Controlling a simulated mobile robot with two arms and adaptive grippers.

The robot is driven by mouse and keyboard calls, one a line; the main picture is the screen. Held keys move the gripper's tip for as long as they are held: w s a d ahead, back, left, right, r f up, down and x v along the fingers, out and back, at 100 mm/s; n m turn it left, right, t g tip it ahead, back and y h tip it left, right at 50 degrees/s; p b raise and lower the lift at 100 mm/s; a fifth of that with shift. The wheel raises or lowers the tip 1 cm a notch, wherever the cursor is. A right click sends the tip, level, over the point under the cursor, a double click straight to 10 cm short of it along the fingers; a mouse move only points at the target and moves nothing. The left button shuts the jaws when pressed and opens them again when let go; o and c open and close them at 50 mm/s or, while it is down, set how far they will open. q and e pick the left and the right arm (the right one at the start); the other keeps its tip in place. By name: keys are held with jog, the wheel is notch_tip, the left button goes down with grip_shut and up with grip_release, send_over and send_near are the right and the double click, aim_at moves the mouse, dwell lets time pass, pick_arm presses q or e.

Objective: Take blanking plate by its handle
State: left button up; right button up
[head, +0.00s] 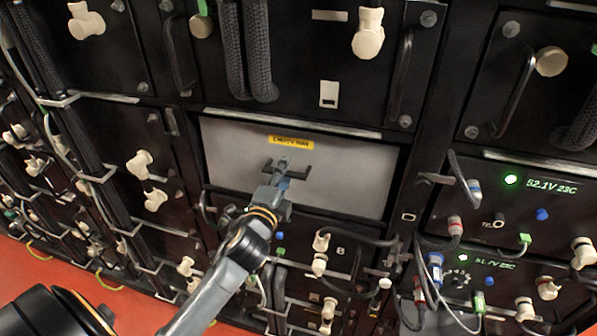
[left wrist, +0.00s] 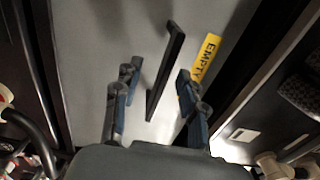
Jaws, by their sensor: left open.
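The blanking plate (head: 350,182) is a flat grey panel set in a dark rack bay in the middle of the head view; it also fills much of the left wrist view (left wrist: 90,60). Its handle (left wrist: 166,70) is a dark straight bar standing off the plate. In the head view the handle (head: 299,174) is partly hidden by my left gripper (head: 281,168). My left gripper is open in front of the plate. In the left wrist view its blue-grey fingers (left wrist: 157,98) lie on either side of the handle's lower part, with gaps on both sides. My right gripper is not in view.
A yellow label (head: 291,142) reading EMPTY in the wrist view sits above the handle. Thick black cables (head: 245,50) hang above the bay. Battery modules with cream connectors (head: 320,265) and cables lie below. Lit modules (head: 510,180) with loose cables stand at right.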

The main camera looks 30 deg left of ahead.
pick_arm(q)
jog(key=shift+w+a, duration=0.15)
jog(key=shift+w, duration=0.4)
dwell(0.6)
grip_shut()
jog(key=shift+w+r, duration=0.1)
jog(key=shift+r, duration=0.15)
jog(key=shift+r+p, duration=0.15)
jog(key=shift+p, duration=0.25)
